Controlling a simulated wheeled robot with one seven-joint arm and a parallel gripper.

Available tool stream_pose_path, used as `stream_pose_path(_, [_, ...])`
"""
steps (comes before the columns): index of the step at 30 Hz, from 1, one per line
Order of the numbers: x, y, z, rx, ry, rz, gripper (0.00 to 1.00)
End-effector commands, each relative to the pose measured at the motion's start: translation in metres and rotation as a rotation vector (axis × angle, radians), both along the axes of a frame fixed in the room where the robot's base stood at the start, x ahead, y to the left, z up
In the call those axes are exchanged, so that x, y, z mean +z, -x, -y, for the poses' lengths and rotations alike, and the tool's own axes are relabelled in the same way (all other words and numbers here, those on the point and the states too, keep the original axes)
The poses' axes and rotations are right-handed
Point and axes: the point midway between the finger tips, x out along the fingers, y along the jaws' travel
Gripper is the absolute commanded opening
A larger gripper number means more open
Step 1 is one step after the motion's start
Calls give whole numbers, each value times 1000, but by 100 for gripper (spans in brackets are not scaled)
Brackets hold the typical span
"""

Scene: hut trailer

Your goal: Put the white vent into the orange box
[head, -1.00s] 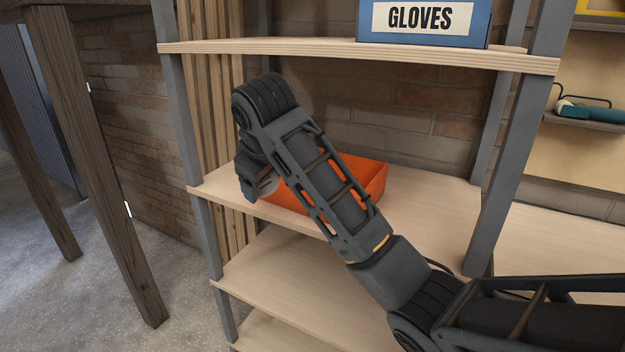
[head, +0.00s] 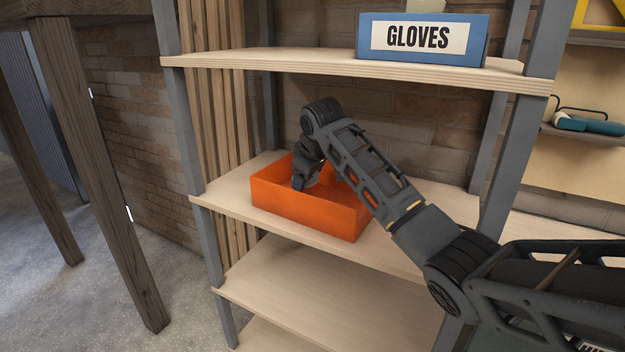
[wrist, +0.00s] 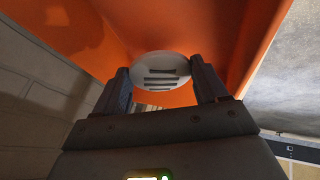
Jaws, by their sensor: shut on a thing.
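The orange box (head: 302,212) stands open on the middle shelf. My gripper (head: 300,184) reaches down over the box, with its end inside or just above the opening. In the wrist view, my gripper (wrist: 165,88) is shut on the white vent (wrist: 162,70), a round disc with dark slots, held between the two fingers. Orange box walls (wrist: 235,35) surround it there. In the head view the vent is mostly hidden behind the gripper and the box wall. I cannot tell whether the vent touches the box floor.
A blue box labelled GLOVES (head: 422,38) sits on the upper shelf (head: 300,65), above my arm. Grey shelf posts (head: 183,130) stand left and right. The middle shelf (head: 232,188) has bare room around the box. A brick wall is behind.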

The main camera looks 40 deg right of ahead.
Motion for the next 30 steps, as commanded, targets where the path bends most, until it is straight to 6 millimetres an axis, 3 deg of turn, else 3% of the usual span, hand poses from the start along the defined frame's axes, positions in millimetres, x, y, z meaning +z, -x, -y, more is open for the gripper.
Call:
stream_pose_path(5, [-19, -1, 6, -1, -2, -3, 38])
stream_pose_path(8, [-9, -4, 12, -3, -107, -40, 38])
stream_pose_path(17, [-11, -8, 22, -1, -349, -128, 38])
stream_pose_path(21, [-26, -7, 21, 0, -343, -125, 38])
stream_pose_path(30, [-28, -8, 21, 1, -339, -124, 38])
